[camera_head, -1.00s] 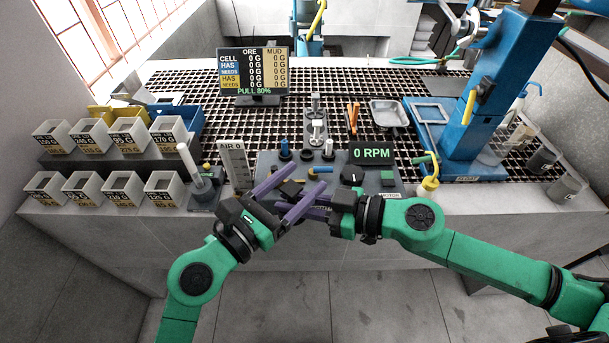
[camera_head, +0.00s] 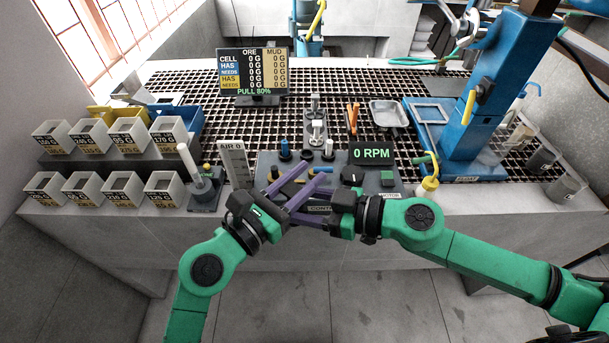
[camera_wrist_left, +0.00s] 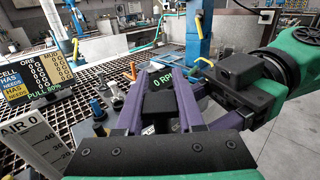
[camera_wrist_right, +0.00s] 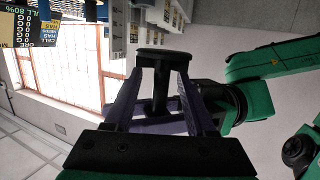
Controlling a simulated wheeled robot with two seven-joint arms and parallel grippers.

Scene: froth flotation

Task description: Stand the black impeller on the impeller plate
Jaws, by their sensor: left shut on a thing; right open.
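The black impeller (camera_wrist_right: 160,90) shows in the right wrist view as a dark stem with a wide disc at its top. In the left wrist view a dark block (camera_wrist_left: 160,103), probably part of it, sits between my left fingers. My left gripper (camera_head: 313,178) is shut on the impeller above the front edge of the control panel. My right gripper (camera_wrist_right: 159,85) is open, its fingers on either side of the impeller. In the head view the two sets of purple fingers cross and hide most of the impeller. I cannot make out the impeller plate.
The control panel (camera_head: 388,180) with knobs and levers lies just behind the grippers. An air gauge (camera_head: 235,163) and a white-handled lever unit (camera_head: 204,195) stand left. Labelled cups (camera_head: 122,188) fill the left side. A blue machine (camera_head: 478,110) stands right on the grating.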

